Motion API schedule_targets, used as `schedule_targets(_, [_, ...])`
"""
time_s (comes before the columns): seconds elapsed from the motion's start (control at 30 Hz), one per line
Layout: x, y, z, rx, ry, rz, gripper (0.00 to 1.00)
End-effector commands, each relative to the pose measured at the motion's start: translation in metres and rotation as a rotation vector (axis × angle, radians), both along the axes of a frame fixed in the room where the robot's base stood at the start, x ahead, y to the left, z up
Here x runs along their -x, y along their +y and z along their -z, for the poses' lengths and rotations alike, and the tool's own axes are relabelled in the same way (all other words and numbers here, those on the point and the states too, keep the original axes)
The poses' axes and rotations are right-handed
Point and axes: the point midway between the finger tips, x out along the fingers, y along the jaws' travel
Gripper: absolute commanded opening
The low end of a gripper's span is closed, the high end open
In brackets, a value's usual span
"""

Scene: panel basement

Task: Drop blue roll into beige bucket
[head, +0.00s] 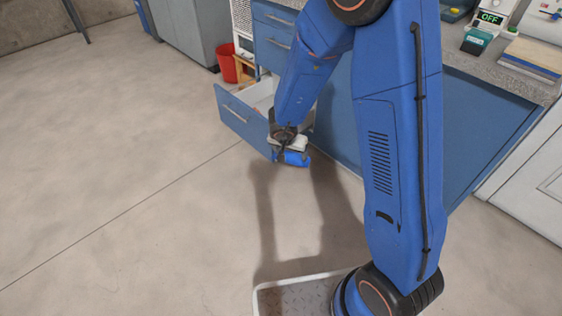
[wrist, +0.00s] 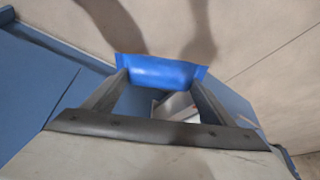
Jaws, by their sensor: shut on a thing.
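The blue roll (head: 297,158) is held between the fingers of my gripper (head: 290,151), in front of the cabinet and beside an open drawer. In the wrist view the blue roll (wrist: 162,71) lies crosswise between the tips of both fingers of my gripper (wrist: 160,78). The gripper is shut on it, and the roll is in the air above the floor. I see no beige bucket in either view. Part of the cabinet and the drawer is hidden behind my arm.
The open blue drawer (head: 243,121) juts out from the blue cabinet (head: 480,125). A red bucket (head: 227,65) stands on the floor farther back. A counter (head: 466,50) with several items runs along the right. The floor at left is clear.

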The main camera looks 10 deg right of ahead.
Motion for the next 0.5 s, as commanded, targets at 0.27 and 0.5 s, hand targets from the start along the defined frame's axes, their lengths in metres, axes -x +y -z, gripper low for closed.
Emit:
schedule_targets(0.27, [-0.059,-0.063,0.027,0.002,0.003,-0.242,0.51])
schedule_targets(0.5, [-0.098,-0.115,0.050,0.002,0.014,-0.448,0.51])
